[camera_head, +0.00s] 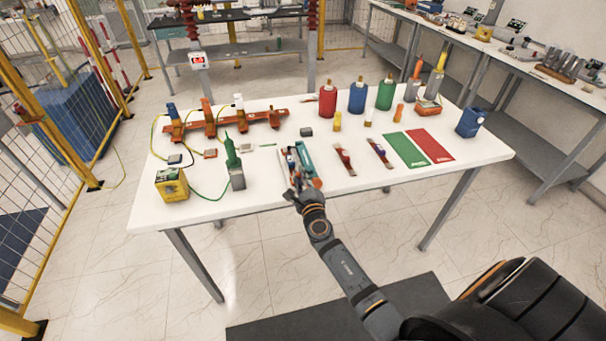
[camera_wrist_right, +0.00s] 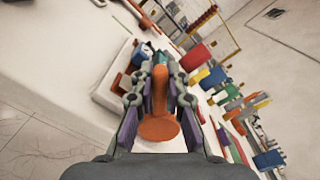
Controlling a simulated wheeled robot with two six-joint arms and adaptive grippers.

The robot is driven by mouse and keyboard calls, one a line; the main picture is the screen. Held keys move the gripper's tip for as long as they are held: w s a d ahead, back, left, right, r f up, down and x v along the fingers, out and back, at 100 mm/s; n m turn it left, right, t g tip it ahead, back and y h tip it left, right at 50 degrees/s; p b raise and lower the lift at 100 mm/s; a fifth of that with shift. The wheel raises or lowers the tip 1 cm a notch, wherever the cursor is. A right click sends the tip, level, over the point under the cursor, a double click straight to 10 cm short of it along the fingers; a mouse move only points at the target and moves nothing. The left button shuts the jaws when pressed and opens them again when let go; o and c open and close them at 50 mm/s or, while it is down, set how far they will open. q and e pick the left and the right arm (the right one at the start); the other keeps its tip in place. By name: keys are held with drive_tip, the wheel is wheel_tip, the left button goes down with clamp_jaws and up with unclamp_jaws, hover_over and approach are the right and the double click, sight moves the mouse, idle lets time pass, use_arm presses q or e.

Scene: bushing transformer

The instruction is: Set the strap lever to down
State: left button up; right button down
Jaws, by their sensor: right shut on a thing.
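My right gripper (camera_head: 298,185) is over the front edge of the white table, at a small device in a pale tray (camera_head: 284,160) with teal and red parts. In the right wrist view my right gripper (camera_wrist_right: 158,95) has its fingers on both sides of an orange lever-like handle (camera_wrist_right: 158,128) with a round end, and is shut on it. I cannot tell for sure whether this is the strap lever, or its exact angle. The gripper hides part of the device in the head view. My left gripper is not in view.
Red, blue and green bottles (camera_head: 357,97) stand behind. A green-topped tool (camera_head: 235,165) and a yellow box (camera_head: 171,185) stand left.

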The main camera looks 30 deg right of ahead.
drive_tip(key=shift+a+f, duration=0.1)
idle(0.3)
drive_tip(key=c, duration=1.3)
unclamp_jaws()
drive_tip(key=v, duration=1.2)
